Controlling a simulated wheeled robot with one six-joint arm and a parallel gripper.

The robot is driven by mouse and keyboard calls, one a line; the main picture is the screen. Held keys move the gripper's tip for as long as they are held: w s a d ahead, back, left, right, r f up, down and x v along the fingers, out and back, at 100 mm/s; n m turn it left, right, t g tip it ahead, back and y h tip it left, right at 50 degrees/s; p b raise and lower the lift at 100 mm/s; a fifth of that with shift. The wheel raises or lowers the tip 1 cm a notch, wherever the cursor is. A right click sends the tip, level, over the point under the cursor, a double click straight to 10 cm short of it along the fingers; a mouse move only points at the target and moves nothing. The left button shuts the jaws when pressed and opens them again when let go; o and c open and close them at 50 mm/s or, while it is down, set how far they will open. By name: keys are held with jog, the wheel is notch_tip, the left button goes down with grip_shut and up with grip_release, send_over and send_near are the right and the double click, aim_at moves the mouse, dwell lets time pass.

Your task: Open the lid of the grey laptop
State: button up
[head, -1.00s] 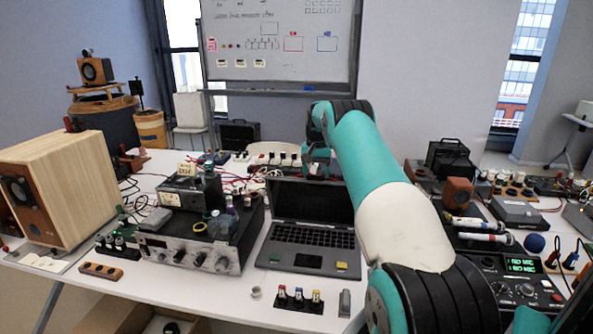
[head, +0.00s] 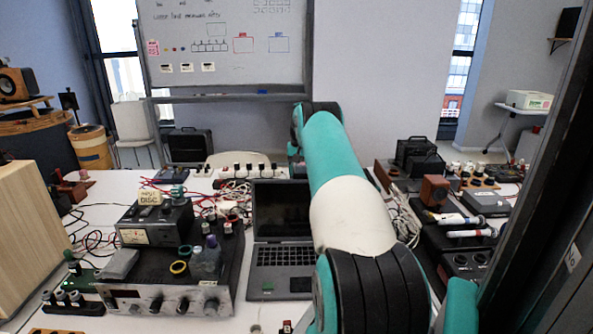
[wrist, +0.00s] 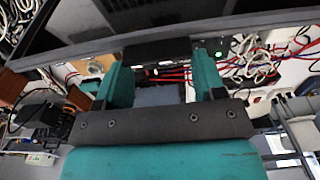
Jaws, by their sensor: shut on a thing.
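The grey laptop stands on the white table in the head view, its base with keyboard (head: 283,258) partly covered by my arm. Its lid (head: 280,210) is raised, and the dark screen faces me. The lid's right part is hidden behind my arm. My gripper is hidden behind the arm in the head view. In the wrist view my gripper (wrist: 163,62) has its two teal fingers well apart at a dark edge, which looks like the laptop lid (wrist: 75,48). The gripper is shut on it.
A black amplifier (head: 165,300) with a meter box (head: 150,225) and small bottles stands close left of the laptop. Cables (head: 215,195) lie behind. Black equipment (head: 450,235) crowds the right. A wooden speaker cabinet (head: 30,235) stands far left.

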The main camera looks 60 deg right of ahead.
jog(key=shift+s+a+f, duration=0.1)
jog(key=shift+a+f, duration=0.05)
jog(key=shift+f, duration=0.55)
jog(key=o, duration=1.3)
jog(key=shift+s, duration=0.1)
notch_tip(320, 180, up, 18)
jog(key=shift+r+p, duration=0.25)
jog(key=shift+p, duration=1)
jog(key=shift+w, duration=0.2)
